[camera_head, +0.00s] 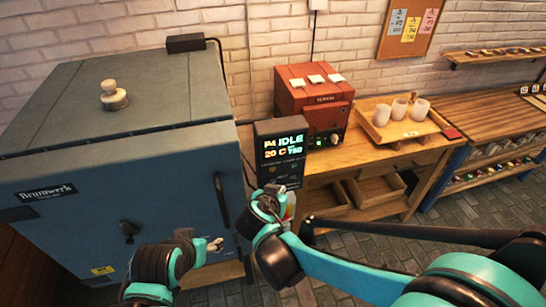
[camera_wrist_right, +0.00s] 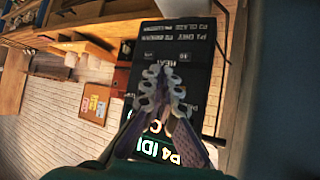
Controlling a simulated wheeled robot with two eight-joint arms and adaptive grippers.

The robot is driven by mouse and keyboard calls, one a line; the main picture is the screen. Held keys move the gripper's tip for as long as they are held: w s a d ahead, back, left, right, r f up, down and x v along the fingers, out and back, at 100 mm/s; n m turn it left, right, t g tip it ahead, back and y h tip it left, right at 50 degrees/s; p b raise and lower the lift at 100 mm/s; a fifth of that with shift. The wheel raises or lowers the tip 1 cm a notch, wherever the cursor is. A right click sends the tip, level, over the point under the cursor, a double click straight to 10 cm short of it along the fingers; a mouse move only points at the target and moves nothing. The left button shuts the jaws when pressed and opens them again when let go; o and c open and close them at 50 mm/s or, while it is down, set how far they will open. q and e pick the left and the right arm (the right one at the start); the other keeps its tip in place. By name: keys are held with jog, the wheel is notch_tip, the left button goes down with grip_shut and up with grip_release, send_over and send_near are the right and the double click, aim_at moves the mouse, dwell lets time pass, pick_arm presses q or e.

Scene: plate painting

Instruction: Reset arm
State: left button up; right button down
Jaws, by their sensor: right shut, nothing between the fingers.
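My right arm reaches in from the right in the head view. Its wrist covers most of my right gripper, just below the dark control panel (camera_head: 280,150), whose screen reads IDLE, 20 C and 750. In the right wrist view my right gripper (camera_wrist_right: 165,85) is shut and empty, with the panel (camera_wrist_right: 180,45) behind it. I cannot tell whether the fingers touch the panel. My left arm shows at the bottom of the head view, in front of the blue kiln (camera_head: 120,210). Small pale tips, apparently of my left gripper (camera_head: 214,244), show beside it; their opening is unclear.
A red box-shaped machine (camera_head: 314,95) stands on the wooden bench behind the panel. A wooden tray (camera_head: 405,130) with white cups (camera_head: 400,108) is to its right. A shelf bench (camera_head: 490,110) stands at far right, with tiled floor in front.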

jog(key=s+d+f+n+g+y+b, duration=0.1)
jog(key=s+d+f+b, duration=0.3)
jog(key=s+d, duration=0.4)
jog(key=s+d+f+n+g+y+b, duration=0.2)
jog(key=s+d+f+b, duration=0.2)
jog(key=s+d+b, duration=0.2)
jog(key=s+d, duration=0.2)
jog(key=s, duration=0.2)
jog(key=shift+f, duration=0.2)
